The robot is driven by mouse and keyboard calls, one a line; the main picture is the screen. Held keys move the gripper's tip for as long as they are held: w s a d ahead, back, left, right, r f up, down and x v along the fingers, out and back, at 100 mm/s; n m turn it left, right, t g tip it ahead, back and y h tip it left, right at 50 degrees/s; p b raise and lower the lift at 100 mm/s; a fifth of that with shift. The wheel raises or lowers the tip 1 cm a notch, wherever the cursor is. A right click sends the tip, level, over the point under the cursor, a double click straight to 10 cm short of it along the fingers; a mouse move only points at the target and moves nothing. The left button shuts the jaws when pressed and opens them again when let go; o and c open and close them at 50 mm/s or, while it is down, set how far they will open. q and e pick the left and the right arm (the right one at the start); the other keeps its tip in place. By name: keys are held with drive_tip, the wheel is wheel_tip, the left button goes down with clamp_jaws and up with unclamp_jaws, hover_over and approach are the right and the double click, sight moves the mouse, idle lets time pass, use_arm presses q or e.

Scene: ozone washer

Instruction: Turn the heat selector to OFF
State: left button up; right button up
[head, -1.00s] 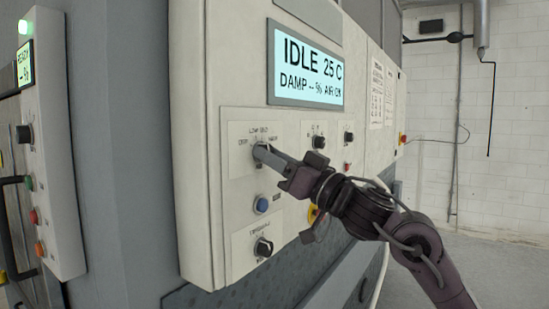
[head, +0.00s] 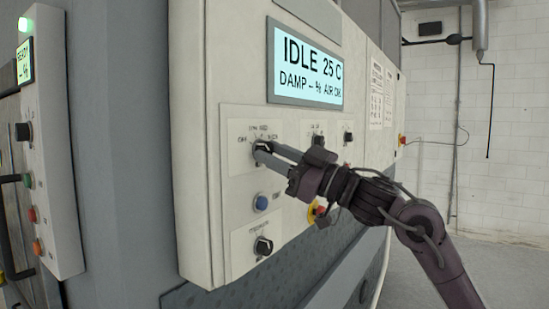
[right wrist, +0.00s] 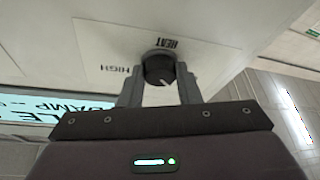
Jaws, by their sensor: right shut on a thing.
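The heat selector (head: 263,145) is a round dark knob on a pale label plate at the upper left of the cream control panel. Small lettering surrounds it in the head view. My right gripper (head: 262,152) comes in from the right with its two grey fingers on the knob. In the right wrist view the dark knob (right wrist: 158,69) sits between the two fingertips (right wrist: 159,82), and the gripper is shut on it. A white mark shows on the knob's face. The words HEAT and HIGH show on the plate, upside down. My left gripper is not in view.
A blue button (head: 261,203) and a lower dark knob (head: 263,246) are below the selector. More knobs (head: 348,138) are to the right. The display (head: 306,68) reads IDLE 25 C. A yellow-and-red button (head: 315,212) lies just under my right arm.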

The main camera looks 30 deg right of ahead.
drive_tip(key=shift+d+r+n+g+y, duration=0.1)
drive_tip(key=shift+n+g+y, duration=0.6)
drive_tip(key=shift+n, duration=1.3)
drive_tip(key=o, duration=1)
drive_tip(key=b+v, duration=0.5)
drive_tip(key=v, duration=0.2)
drive_tip(key=shift+s+d, duration=0.25)
drive_tip(key=shift+s, duration=0.05)
